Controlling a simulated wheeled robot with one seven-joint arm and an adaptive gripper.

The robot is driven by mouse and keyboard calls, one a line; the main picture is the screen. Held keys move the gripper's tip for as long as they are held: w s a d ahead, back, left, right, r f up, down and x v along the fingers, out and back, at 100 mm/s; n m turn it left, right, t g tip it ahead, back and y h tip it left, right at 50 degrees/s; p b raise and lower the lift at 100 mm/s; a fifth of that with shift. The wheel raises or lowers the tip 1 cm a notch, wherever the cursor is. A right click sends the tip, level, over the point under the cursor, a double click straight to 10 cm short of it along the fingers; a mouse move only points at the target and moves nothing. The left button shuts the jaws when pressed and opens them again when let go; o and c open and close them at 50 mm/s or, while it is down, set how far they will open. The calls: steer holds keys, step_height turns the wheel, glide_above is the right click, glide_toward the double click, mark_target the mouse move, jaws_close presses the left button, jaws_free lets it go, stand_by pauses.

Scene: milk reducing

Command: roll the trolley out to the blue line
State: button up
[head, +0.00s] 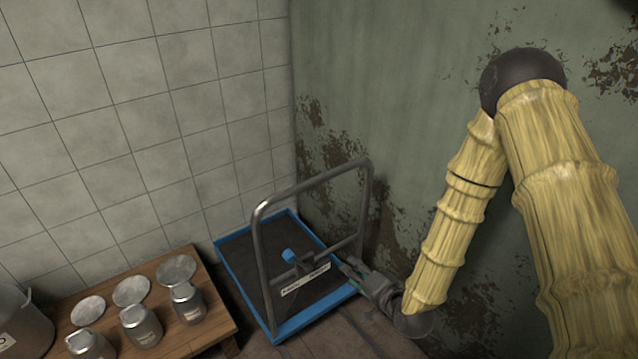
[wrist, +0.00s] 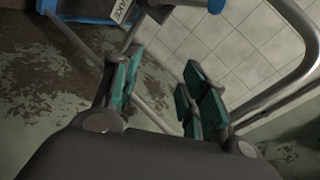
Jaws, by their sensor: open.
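The trolley (head: 227,262) stands in the corner, with a blue-rimmed dark deck and an upright grey tubular handle (head: 260,235). A crossbar on the handle carries a white label (head: 305,280) and a blue knob (head: 288,255). My gripper (head: 347,267) is low at the right side of the handle, close to the crossbar. In the wrist view, my gripper (wrist: 163,80) is open, its green-padded fingers apart. A handle tube (wrist: 300,80) curves past on the right, and the blue knob (wrist: 215,5) shows at the top. I cannot tell whether the fingers touch the handle. No blue line is visible.
A wooden table (head: 215,310) at the lower left holds several metal cans (head: 188,305) and round lids (head: 131,291), close to the trolley. A tiled wall (head: 150,130) stands behind and a peeling green wall (head: 400,100) at the right. Some floor shows in front of the trolley.

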steer(key=w+a+r+m+t+y, duration=0.25)
steer(key=w+r, duration=0.35)
steer(key=r, duration=0.3)
steer(key=t+y, duration=0.2)
steer(key=y, duration=0.1)
glide_toward(321, 182)
steer(key=shift+m+h, duration=0.25)
steer(key=shift+m, duration=0.1)
steer(key=p+x, duration=0.1)
steer(key=x, duration=1)
steer(key=shift+s+a, duration=0.1)
steer(key=shift+s, duration=0.1)
steer(key=shift+w+r, duration=0.15)
steer(key=shift+w, duration=0.05)
steer(key=shift+a, duration=0.1)
steer(key=c, duration=0.6)
jaws_close()
